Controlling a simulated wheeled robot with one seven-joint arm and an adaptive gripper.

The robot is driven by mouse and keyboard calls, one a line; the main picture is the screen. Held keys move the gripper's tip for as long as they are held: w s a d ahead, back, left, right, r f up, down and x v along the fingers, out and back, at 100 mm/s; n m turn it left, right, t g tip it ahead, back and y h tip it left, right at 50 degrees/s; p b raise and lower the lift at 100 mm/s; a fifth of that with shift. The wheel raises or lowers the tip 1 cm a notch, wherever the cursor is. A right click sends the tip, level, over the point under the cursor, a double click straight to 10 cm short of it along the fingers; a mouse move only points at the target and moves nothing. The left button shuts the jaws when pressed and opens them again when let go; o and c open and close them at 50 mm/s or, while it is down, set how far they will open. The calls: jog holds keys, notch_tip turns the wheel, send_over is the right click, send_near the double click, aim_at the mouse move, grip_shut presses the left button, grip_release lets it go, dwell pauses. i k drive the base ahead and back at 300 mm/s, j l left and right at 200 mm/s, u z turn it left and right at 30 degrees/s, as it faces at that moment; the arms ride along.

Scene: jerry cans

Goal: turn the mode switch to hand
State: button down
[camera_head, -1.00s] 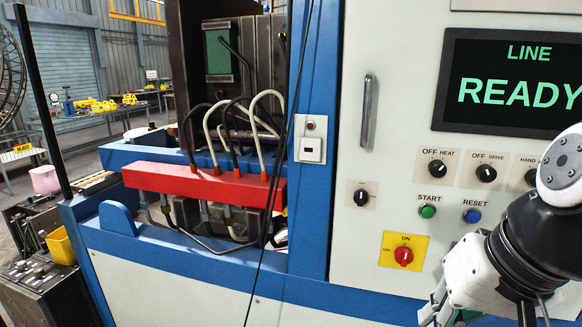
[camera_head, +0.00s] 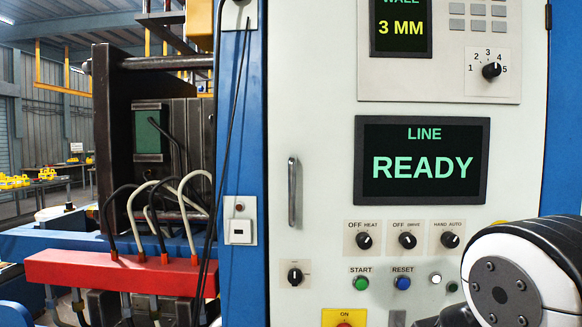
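The mode switch (camera_head: 450,240), a black rotary knob on a small plate marked HAND and AUTO, is on the white control panel (camera_head: 330,150). It is the rightmost of a row of three knobs. My arm (camera_head: 515,280) fills the lower right, in front of the panel, below and right of the switch. Only a sliver of what may be my gripper (camera_head: 440,318) shows at the bottom edge. Its fingers cannot be made out, and nothing of it touches the switch.
The heat knob (camera_head: 364,240) and drive knob (camera_head: 407,240) sit left of the switch. Below are the green START button (camera_head: 361,283), the blue RESET button (camera_head: 403,283) and a white button (camera_head: 436,278). A handle (camera_head: 293,192) stands out at left. The READY screen (camera_head: 422,160) is above.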

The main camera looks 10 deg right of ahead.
aim_at(451, 241)
jog(key=z, duration=0.8)
jog(key=k+j+z, duration=0.2)
jog(key=j+z, duration=0.25)
jog(key=k+j+z, duration=0.2)
jog(key=z, duration=0.2)
jog(key=j, duration=0.05)
